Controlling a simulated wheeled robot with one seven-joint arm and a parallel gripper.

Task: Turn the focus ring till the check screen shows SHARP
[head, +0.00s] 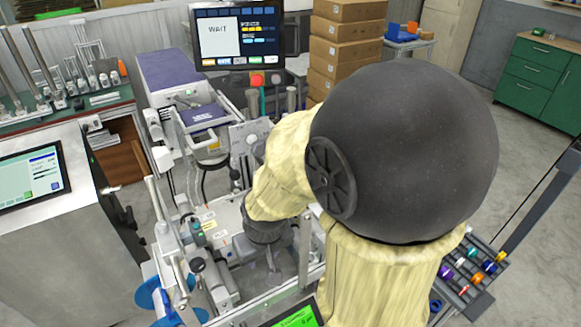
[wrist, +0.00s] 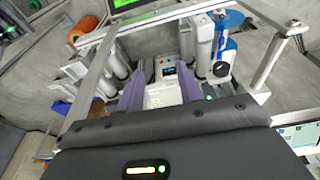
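A monitor (head: 238,38) at the top of the head view reads WAIT. A small screen with a bright green face (head: 298,318) is cut off at the bottom edge; its text is too small to read. A green-lit screen also shows at the top of the wrist view (wrist: 124,3). I cannot make out the focus ring in either view. My gripper's two purple fingers (wrist: 157,80) stand apart in the wrist view, with a pale machine part (wrist: 165,93) seen between and beyond them. I cannot tell whether they touch it. In the head view my arm hides much of the machine.
The machine frame (head: 152,205) has rails and posts close around my arm. Blue reels (wrist: 228,40) and an orange spool (wrist: 86,27) are near the gripper. Stacked cardboard boxes (head: 345,45) stand behind. A rack of coloured rolls (head: 468,270) is at right.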

